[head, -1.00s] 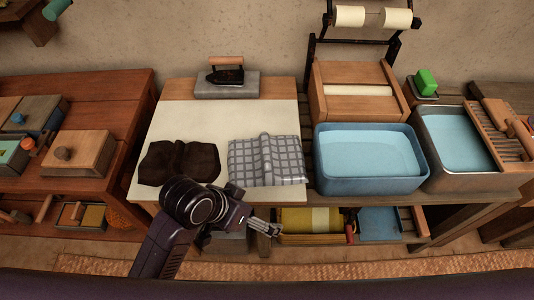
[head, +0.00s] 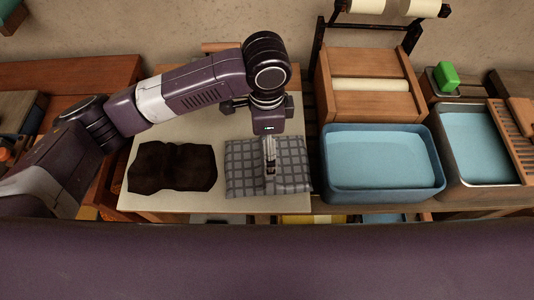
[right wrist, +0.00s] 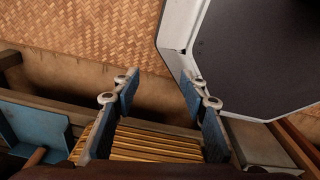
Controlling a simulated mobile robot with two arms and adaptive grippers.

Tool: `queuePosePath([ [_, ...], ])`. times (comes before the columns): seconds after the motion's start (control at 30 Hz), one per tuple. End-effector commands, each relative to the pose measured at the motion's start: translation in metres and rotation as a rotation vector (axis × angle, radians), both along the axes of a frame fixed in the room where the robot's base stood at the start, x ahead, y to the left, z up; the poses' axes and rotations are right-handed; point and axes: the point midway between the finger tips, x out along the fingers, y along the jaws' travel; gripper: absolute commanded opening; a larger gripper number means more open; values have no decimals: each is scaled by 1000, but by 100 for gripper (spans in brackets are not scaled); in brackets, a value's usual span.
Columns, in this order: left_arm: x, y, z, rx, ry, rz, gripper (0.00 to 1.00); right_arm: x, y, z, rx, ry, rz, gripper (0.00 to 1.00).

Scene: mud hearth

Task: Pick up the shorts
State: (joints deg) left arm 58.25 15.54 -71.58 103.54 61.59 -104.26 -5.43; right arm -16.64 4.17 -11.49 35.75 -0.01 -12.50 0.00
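A dark brown cloth (head: 172,167) lies on the left of the pale table top (head: 150,204); its two-lobed outline looks like shorts. A grey checked cloth (head: 243,177) lies flat to its right, and I cannot tell whether it is a garment. My left gripper (head: 270,166) points down over the checked cloth, its fingers seen edge-on; I cannot tell whether they touch the cloth or how far they are apart. My right gripper (right wrist: 159,82) is open and empty in the right wrist view, above the area of slats and woven mat. It does not show in the head view.
A blue water basin (head: 327,178) stands right of the checked cloth, with a metal-rimmed basin (head: 447,166) beyond it. A wooden box (head: 368,108) stands behind. The right wrist view shows a woven mat (right wrist: 80,30) and wooden slats (right wrist: 155,146).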

Motion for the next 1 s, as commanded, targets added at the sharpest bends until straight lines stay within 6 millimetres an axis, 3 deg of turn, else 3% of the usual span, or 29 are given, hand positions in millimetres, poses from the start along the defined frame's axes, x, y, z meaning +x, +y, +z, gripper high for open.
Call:
queuePosePath([
  [0.3, -1, 2, -33, 8, 4, 1, 100, -20, -7, 3, -9, 28, 2, 40],
  [0.6, -2, 1, -73, 6, 2, 1, 100, -16, -9, 8, -12, 23, 3, 40],
  [0.87, -2, 0, -76, 4, -1, -1, 100, -9, -8, 8, -10, 12, 2, 40],
  [1.0, -2, 0, -76, 4, -1, -1, 85, -9, -8, 8, -10, 12, 2, 40],
])
